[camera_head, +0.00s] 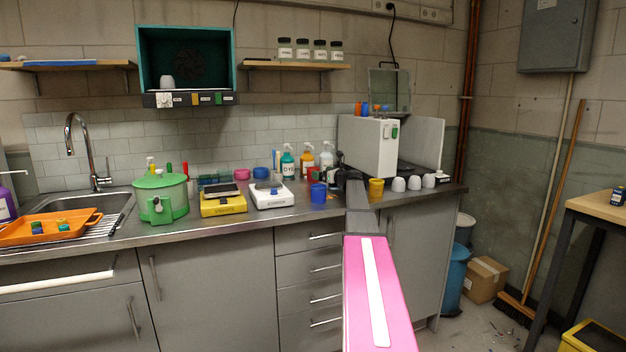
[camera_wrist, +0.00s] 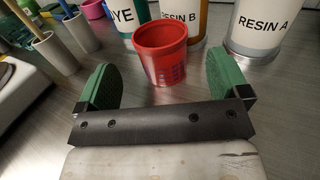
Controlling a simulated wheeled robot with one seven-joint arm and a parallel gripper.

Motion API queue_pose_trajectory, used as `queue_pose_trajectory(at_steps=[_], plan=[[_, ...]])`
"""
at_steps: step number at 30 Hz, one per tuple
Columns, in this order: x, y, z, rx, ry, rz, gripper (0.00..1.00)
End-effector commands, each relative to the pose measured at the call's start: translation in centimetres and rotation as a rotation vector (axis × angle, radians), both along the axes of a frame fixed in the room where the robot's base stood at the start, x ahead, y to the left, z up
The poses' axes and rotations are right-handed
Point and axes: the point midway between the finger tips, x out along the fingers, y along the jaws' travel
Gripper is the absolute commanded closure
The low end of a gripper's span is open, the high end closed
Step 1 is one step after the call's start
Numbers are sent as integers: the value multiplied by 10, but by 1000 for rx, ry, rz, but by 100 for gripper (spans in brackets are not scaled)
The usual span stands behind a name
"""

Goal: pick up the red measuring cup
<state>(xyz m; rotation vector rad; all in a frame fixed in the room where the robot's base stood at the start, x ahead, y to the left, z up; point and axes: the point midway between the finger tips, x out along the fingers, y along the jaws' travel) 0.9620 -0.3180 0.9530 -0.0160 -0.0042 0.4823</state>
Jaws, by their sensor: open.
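The red measuring cup (camera_wrist: 163,55) stands upright on the steel counter in the wrist view, with faint dark markings on its front. My gripper (camera_wrist: 162,80) is open, its two green finger pads on either side of the cup's near part, with visible gaps; nothing is held. In the head view the red cup (camera_head: 313,173) shows small behind the blue cup, partly hidden. There my gripper (camera_head: 338,172) is a dark shape at the end of my pink arm, and its fingers are hard to make out.
Dye and resin bottles (camera_wrist: 180,15) stand close behind the cup; the resin A bottle (camera_wrist: 262,30) is at right. A blue cup (camera_head: 318,193) and a white scale (camera_head: 270,194) are to the left. A yellow cup (camera_head: 376,188) and several white cups (camera_head: 414,183) are to the right.

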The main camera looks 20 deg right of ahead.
Motion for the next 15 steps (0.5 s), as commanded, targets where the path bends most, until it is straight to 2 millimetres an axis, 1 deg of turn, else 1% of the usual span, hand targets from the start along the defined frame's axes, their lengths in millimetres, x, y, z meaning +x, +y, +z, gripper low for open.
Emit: queue_pose_trajectory(at_steps=[1, 5, 8, 15], plan=[[4, 1, 0, 0, 0, 0, 6], [8, 3, 0, 0, 0, 0, 6], [15, 6, 1, 0, 0, 0, 6], [49, 23, 1, 0, 0, 1, 6]])
